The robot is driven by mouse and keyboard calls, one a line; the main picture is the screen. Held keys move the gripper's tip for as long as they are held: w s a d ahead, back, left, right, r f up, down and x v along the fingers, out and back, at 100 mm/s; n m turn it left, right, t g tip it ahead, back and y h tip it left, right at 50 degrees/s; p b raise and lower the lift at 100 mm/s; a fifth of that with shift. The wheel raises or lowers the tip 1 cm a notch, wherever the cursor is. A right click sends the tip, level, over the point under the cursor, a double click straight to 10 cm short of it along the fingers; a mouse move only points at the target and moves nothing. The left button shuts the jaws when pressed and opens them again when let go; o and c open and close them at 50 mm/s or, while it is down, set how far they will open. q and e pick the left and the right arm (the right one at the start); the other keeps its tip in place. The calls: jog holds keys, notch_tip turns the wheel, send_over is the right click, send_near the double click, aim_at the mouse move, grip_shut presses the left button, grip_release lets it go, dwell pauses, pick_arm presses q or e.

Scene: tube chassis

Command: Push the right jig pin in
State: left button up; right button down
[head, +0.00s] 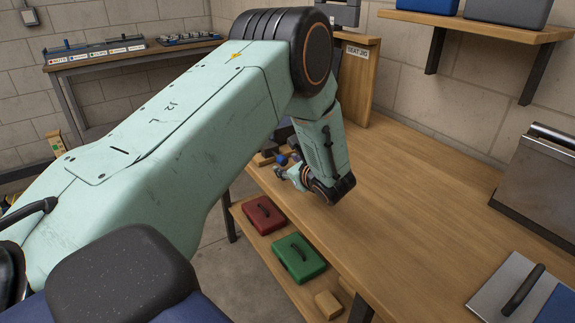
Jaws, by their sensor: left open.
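My left arm crosses the picture from the lower left and hides much of the bench. My left gripper (286,174) is at the left edge of the wooden bench, small and partly hidden by its own wrist, with its fingers open. A small blue knob-like part (282,160) and dark and wooden pieces show just behind the gripper; I cannot tell whether the knob belongs to a jig pin. A sign reading "SEAT JIG" (357,51) is on a wooden upright behind my arm. The right jig pin cannot be made out. My right gripper is not in view.
The wooden bench top (415,190) is clear in the middle. A grey metal box (540,185) and a flat plate with a black handle (510,290) stand at right. A red case (263,216) and a green case (299,257) lie on the lower shelf.

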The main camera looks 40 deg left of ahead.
pick_arm(q)
jog(key=shift+w+a+f, duration=0.15)
jog(key=shift+w+a, duration=0.1)
jog(key=shift+a, duration=0.05)
jog(key=shift+s+a, duration=0.1)
jog(key=shift+a, duration=0.1)
jog(key=shift+a, duration=0.1)
jog(key=shift+c, duration=0.5)
jog(key=shift+w, duration=0.2)
jog(key=shift+c, duration=1.4)
jog(key=shift+s, duration=0.1)
jog(key=c, duration=0.3)
grip_shut()
